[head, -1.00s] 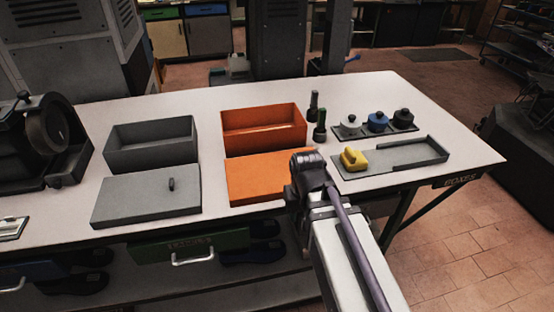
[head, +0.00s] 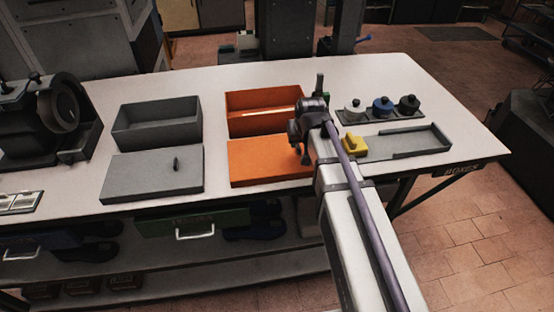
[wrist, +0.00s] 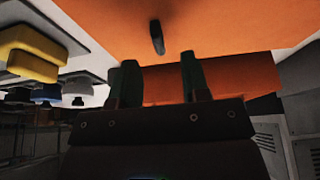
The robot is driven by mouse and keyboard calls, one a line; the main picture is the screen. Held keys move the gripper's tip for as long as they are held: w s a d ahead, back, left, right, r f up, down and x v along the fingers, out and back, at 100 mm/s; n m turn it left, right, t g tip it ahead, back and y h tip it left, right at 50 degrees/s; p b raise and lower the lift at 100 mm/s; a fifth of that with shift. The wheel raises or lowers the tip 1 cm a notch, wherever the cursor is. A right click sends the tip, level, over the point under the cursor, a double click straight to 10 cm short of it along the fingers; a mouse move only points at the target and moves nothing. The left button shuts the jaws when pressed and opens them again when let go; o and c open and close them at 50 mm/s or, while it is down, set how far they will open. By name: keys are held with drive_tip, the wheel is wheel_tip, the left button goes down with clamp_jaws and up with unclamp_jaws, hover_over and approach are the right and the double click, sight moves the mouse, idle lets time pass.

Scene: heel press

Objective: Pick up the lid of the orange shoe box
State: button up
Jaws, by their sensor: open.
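The orange lid (head: 262,162) lies flat on the table in front of the open orange shoe box (head: 265,102). In the wrist view the lid (wrist: 225,25) fills the upper part, with its dark upright handle (wrist: 156,37) near the middle. My gripper (wrist: 158,75) is open and empty, its two fingers apart and the handle lined up between them, just beyond the tips. In the head view my gripper (head: 302,150) is at the lid's right end and hides that part, so the handle cannot be made out there.
A grey box (head: 157,125) and its grey lid (head: 135,180) are to the left. A yellow block (head: 354,146) sits on a grey tray (head: 415,142) to the right, with several knobbed pots behind. A dark bottle (head: 320,85) stands close behind my arm.

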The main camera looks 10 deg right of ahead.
sight(299, 146)
drive_tip(key=b+x, duration=0.3)
drive_tip(key=x, duration=0.2)
drive_tip(key=shift+d, duration=0.1)
drive_tip(key=shift+s+r, duration=0.1)
drive_tip(key=shift+r, duration=0.15)
clamp_jaws()
wheel_tip(299, 146, up, 11)
drive_tip(key=p, duration=1)
drive_tip(key=shift+f, duration=0.25)
drive_tip(key=w+r+p, duration=0.2)
drive_tip(key=w+p, duration=0.1)
drive_tip(key=w, duration=0.8)
drive_tip(key=w+r+p, duration=0.3)
drive_tip(key=w, duration=0.8)
drive_tip(key=shift+a+r, duration=0.2)
drive_tip(key=shift+a, duration=0.25)
